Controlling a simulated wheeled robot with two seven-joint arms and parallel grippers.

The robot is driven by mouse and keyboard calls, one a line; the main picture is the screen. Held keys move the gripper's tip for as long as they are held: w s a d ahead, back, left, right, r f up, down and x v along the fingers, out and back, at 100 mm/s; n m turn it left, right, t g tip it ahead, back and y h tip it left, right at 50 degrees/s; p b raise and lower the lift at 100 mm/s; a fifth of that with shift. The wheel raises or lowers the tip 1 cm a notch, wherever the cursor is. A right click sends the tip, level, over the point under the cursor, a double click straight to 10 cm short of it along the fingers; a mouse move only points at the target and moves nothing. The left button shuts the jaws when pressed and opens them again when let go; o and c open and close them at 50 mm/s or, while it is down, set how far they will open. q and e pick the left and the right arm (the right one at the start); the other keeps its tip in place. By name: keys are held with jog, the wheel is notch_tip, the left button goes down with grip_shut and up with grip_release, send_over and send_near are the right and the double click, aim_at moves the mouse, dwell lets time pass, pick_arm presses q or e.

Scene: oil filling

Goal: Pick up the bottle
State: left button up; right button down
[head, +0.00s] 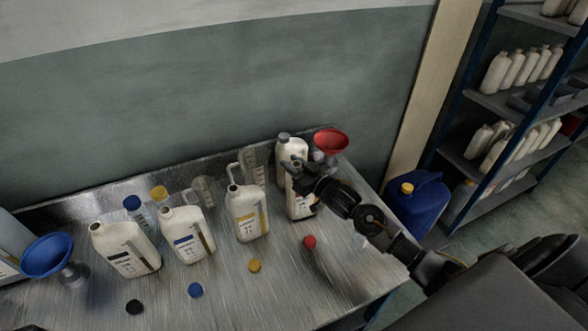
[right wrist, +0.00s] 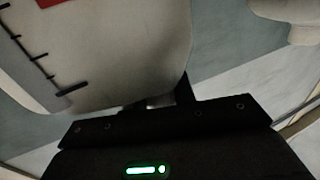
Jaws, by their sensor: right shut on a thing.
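My right gripper (head: 296,170) reaches in from the right and is shut on the white bottle (head: 300,206) at the right end of the table, near its top. The gripper and arm hide much of this bottle. In the right wrist view the bottle (right wrist: 125,60) fills the upper left, with black scale marks and part of a red label showing. Whether its base touches the table is hard to tell. My left gripper is not in view.
A grey-capped bottle (head: 291,149) and a red funnel (head: 331,142) stand close behind. More open white bottles (head: 247,213) stand to the left. A red cap (head: 310,242) and other loose caps lie in front. A blue canister (head: 417,203) and shelves (head: 490,100) are at right.

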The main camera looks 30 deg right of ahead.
notch_tip(320, 180, up, 2)
jog(key=shift+r+b, duration=0.1)
jog(key=shift+b, duration=0.4)
jog(key=s+a+r+b, duration=0.3)
jog(key=s+a+r, duration=0.4)
jog(key=s+r, duration=0.3)
jog(key=shift+s+a, duration=0.25)
jog(key=shift+s, duration=0.6)
